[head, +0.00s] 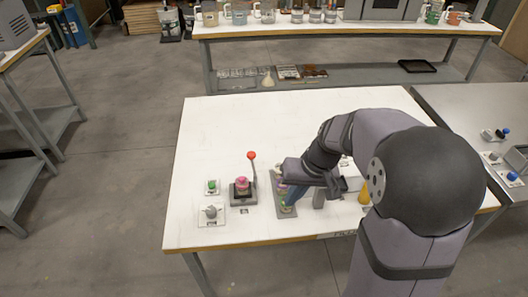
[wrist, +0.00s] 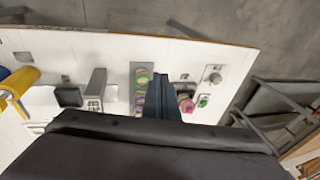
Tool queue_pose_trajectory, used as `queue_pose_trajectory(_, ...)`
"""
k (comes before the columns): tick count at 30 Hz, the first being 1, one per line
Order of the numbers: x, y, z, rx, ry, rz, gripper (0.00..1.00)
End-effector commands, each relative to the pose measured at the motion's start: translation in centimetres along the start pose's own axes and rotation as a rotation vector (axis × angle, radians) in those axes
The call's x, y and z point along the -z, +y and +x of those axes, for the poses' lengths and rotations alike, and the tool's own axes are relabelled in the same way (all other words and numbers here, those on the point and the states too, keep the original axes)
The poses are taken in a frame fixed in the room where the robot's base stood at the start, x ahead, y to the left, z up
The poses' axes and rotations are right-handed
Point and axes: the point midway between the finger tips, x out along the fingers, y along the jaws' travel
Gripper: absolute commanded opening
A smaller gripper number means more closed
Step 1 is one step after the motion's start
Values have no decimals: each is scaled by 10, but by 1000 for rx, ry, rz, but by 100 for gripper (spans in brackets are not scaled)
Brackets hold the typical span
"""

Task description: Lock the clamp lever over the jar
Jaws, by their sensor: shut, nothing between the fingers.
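The clamp (head: 242,197) is a dark block on the white table in the head view. A jar with a pink top (head: 242,183) sits in it. The clamp lever (head: 254,173) stands nearly upright at its right side, with a red ball (head: 251,155) on top. My gripper (head: 284,172) is to the right of the lever, above the rack, apart from the lever. In the wrist view my gripper (wrist: 161,78) is shut and empty. The pink-topped jar (wrist: 186,104) shows right beside it, partly hidden by the fingers; the lever cannot be made out there.
A grey rack (head: 286,209) with several coloured jars lies right of the clamp. A green knob (head: 211,186) and a grey knob (head: 211,211) on white plates stand to its left. A yellow bottle (head: 363,193) is partly behind my arm. The table's far left is clear.

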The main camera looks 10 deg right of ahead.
Motion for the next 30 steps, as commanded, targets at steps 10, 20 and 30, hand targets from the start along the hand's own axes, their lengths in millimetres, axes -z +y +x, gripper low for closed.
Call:
queue_pose_trajectory(10,127,12,-14,168,207,-21,0)
queue_pose_trajectory(20,170,22,-23,218,301,-42,0)
queue_pose_trajectory(30,172,22,-23,219,304,-44,0)
